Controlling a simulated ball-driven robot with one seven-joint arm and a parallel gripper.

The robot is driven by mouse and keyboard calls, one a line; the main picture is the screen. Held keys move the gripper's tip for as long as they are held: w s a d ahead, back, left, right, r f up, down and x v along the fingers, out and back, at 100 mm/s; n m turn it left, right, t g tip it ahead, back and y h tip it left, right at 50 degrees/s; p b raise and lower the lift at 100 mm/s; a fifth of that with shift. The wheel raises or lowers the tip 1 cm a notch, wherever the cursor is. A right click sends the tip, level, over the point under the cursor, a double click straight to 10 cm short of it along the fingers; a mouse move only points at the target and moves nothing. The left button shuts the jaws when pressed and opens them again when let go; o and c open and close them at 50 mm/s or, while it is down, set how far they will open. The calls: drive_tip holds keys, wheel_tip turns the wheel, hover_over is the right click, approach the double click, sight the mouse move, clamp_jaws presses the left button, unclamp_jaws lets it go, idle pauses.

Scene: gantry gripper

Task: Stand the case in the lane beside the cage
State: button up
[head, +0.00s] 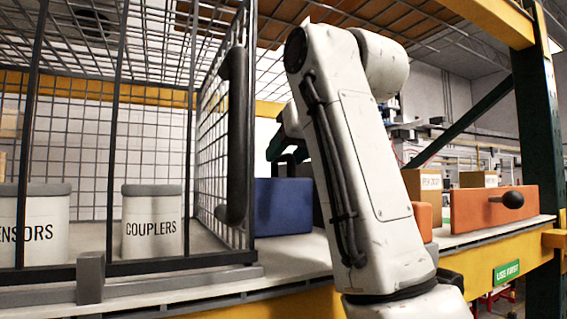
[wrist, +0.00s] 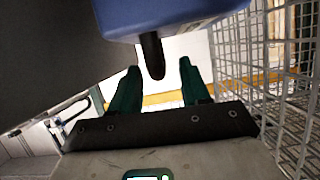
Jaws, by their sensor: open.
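A blue case (head: 283,207) stands on the shelf just right of the cage's mesh side (head: 222,140); my arm hides its right part. In the wrist view the blue case (wrist: 185,14) fills the top, with a black knob-like handle (wrist: 152,55) sticking out from it. My gripper (wrist: 158,70) is open, its two green fingers apart on either side of the handle's tip in the picture. I cannot tell whether they touch it. In the head view the dark green gripper (head: 290,155) shows at the case's top edge, partly behind my arm.
Inside the cage stand grey bins, one labelled COUPLERS (head: 152,222). A black upright handle (head: 234,135) is on the cage's near corner. Right of my arm are an orange case with a black knob (head: 475,212), another orange piece (head: 423,218) and cardboard boxes (head: 424,184). Mesh (wrist: 290,70) runs close on the wrist view's right.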

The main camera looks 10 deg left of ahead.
drive_tip(key=b+v, duration=0.3)
drive_tip(key=v, duration=0.6)
drive_tip(key=shift+s+d+r, duration=0.2)
drive_tip(key=shift+s, duration=0.05)
